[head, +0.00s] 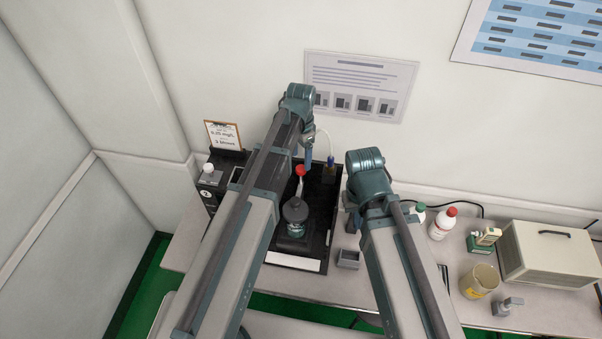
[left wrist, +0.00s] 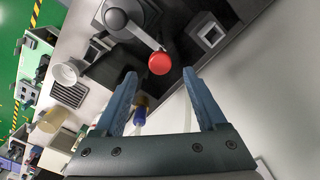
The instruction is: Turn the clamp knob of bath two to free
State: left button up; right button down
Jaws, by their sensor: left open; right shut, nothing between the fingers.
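A lever with a red ball end (head: 300,170) rises from a dark round body (head: 296,211) in the black tray (head: 318,240). I cannot tell whether this lever is the clamp knob. In the left wrist view the red ball (left wrist: 159,63) lies at the gap between the fingertips, slightly beyond them, and the grey arm runs to a dark hub (left wrist: 117,17). My left gripper (left wrist: 160,75) is open and empty; in the head view (head: 309,158) its fingers point down above the tray. My right gripper (head: 350,220) is shut and empty by the tray's right edge, partly hidden by its arm.
A black unit labelled 2 (head: 207,194) stands at the tray's left, partly behind my left arm. A blue-bodied part (head: 330,164) stands at the tray's back. A small grey holder (head: 348,259), white bottle (head: 441,225), beaker (head: 481,281) and beige box (head: 550,252) stand to the right.

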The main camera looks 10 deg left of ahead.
aim_at(301, 168)
pick_arm(q)
notch_tip(301, 168, down, 5)
jog(key=b, duration=0.3)
jog(key=shift+b, duration=0.4)
jog(key=shift+r, duration=0.1)
grip_shut()
dwell(0.9)
